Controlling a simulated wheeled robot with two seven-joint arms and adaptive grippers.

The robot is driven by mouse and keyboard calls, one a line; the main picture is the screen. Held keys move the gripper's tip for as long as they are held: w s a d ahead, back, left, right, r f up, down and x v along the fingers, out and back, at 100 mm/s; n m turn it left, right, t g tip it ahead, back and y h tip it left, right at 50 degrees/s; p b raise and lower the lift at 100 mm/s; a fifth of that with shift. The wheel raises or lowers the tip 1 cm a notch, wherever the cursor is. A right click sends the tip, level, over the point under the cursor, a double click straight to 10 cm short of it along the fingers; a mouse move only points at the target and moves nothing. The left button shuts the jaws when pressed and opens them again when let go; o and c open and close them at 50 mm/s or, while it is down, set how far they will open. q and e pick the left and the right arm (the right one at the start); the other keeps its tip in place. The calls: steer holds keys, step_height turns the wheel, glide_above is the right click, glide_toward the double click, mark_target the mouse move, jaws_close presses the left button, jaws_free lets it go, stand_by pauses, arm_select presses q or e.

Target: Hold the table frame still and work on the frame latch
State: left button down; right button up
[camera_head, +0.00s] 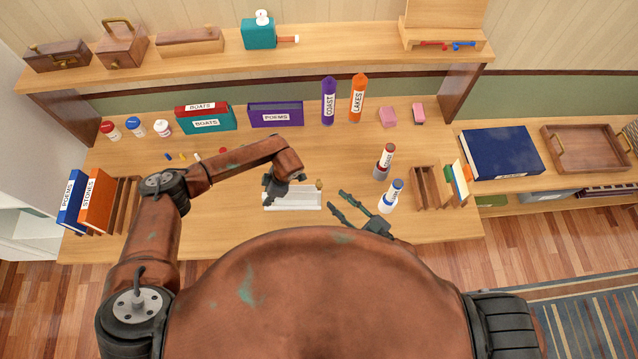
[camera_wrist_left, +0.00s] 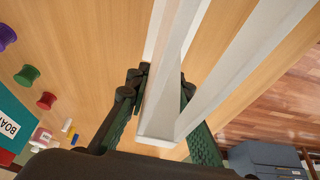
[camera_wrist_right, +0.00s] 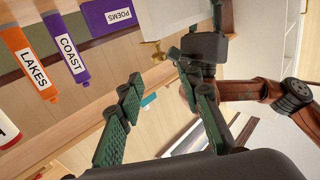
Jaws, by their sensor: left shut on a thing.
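The table frame (camera_head: 296,203) is a small white frame lying on the desk in the middle of the head view. My left gripper (camera_head: 274,190) is shut on its left end; the left wrist view shows the fingers on either side of a white bar (camera_wrist_left: 176,75). The frame latch looks like a small brass knob (camera_head: 319,185) at the frame's right end; it also shows in the right wrist view (camera_wrist_right: 154,50), beside the white frame (camera_wrist_right: 178,18). My right gripper (camera_head: 350,208) is open and empty, right of the frame, apart from the latch.
A blue-capped bottle (camera_head: 390,197) stands close right of my right gripper, with a red-capped bottle (camera_head: 384,162) behind it. A wooden rack (camera_head: 425,187) is further right. Labelled boxes (camera_head: 276,114) stand at the back. The desk behind the frame is mostly clear.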

mark_target(319, 184)
steer(key=x, duration=0.9)
steer(key=shift+w+a, duration=0.2)
steer(key=shift+w, duration=0.05)
jaws_close()
